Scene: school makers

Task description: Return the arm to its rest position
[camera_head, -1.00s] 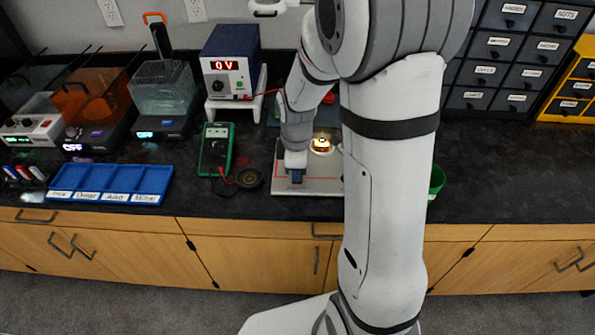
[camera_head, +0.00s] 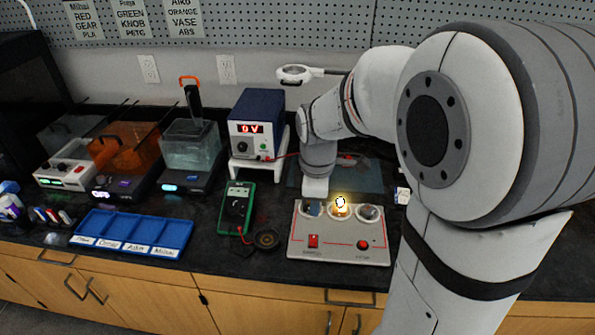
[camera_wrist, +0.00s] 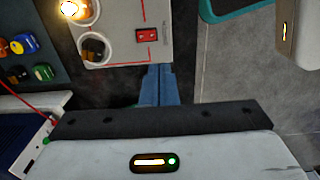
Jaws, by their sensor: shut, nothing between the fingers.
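My arm reaches down from the right of the head view, with its elbow large in front. Its white end (camera_head: 317,186) hangs over the back left of a grey panel (camera_head: 302,249). In the wrist view my gripper (camera_wrist: 159,76) shows as two blue-grey fingers, closed together with nothing between them. They overlap the panel's edge in that view, near its red switch (camera_wrist: 147,35). I cannot tell how high they are above it. In the head view the fingertips are hard to make out.
The panel bears a lit lamp (camera_head: 340,205). Left of it are a green multimeter (camera_head: 237,206), a blue power supply (camera_head: 258,112) reading 0 V and a blue labelled tray (camera_head: 134,230). Tanks and devices stand at the back left. A magnifier head (camera_head: 294,73) is behind my arm.

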